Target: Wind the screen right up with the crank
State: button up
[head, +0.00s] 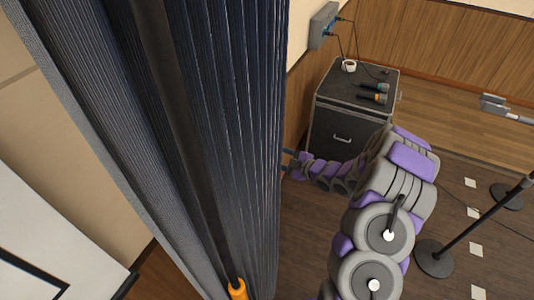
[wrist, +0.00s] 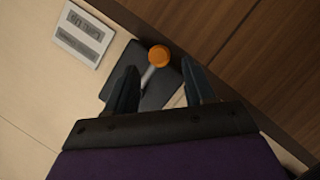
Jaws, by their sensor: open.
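The crank shows in the wrist view as an orange round knob (wrist: 158,56) on a short grey arm, in front of a dark wall plate (wrist: 162,88). My gripper (wrist: 160,67) is open, its two dark fingers on either side of the crank arm, with the knob just beyond and between the fingertips. I cannot tell whether either finger touches it. In the head view my arm reaches toward the wall, and its end is hidden behind the dark pleated curtain. A white panel with a black edge (head: 50,235) stands at lower left; I cannot tell whether it is the screen.
A black case (head: 350,115) holds microphones and a cup. Stands (head: 436,260) are at right. A printed sign (wrist: 83,34) is beside the crank.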

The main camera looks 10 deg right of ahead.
aim_at(267, 153)
jog(key=b+x, duration=0.1)
jog(key=x, duration=0.7)
jog(key=shift+w, duration=0.1)
jog(key=shift+c, duration=0.4)
grip_shut()
